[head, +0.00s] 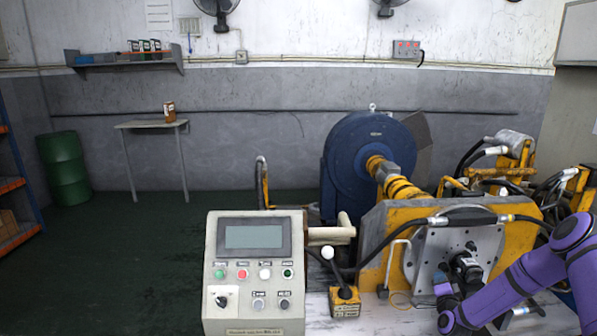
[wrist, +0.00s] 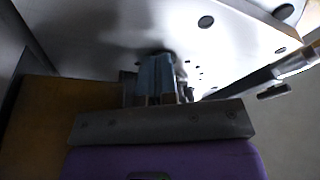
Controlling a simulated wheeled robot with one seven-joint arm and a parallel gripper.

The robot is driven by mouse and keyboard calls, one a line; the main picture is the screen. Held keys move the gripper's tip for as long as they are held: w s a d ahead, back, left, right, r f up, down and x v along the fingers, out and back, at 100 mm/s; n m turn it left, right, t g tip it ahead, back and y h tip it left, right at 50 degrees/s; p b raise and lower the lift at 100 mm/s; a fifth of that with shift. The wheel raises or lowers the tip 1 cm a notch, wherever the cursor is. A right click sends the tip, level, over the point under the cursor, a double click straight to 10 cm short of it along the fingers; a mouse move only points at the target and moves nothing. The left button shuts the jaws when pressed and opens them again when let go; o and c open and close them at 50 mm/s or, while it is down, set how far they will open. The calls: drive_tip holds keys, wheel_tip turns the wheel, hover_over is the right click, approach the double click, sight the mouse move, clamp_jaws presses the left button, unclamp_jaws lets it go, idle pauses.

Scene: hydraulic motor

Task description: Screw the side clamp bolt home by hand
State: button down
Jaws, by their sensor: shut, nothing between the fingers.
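The hydraulic motor (head: 466,268) is a dark unit mounted on a pale grey drilled plate (head: 432,250) at the right in the head view. My gripper (head: 444,289) is just left of and below the motor, close to the plate. In the wrist view the plate's bright face (wrist: 225,40) fills the upper part, and my gripper (wrist: 157,68) points up towards a dark round shape at its lower edge. The fingers look shut with nothing between them. I cannot make out the side clamp bolt; the area by the fingertips is dark and partly hidden by my gripper.
A yellow frame (head: 375,225) surrounds the plate, with a black hose (head: 400,237) across it. A control console (head: 254,285) and a lever box (head: 344,301) stand to the left. In the wrist view a hose fitting (wrist: 290,65) is at the right.

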drive_tip(key=shift+s+a, duration=0.15)
drive_tip(key=shift+a, duration=0.2)
drive_tip(key=shift+s+d+f, duration=0.1)
drive_tip(key=shift+s, duration=1.2)
drive_tip(key=shift+s+d+f, duration=0.1)
drive_tip(key=shift+s, duration=1.15)
drive_tip(key=shift+d+r, duration=0.1)
drive_tip(key=shift+d, duration=0.05)
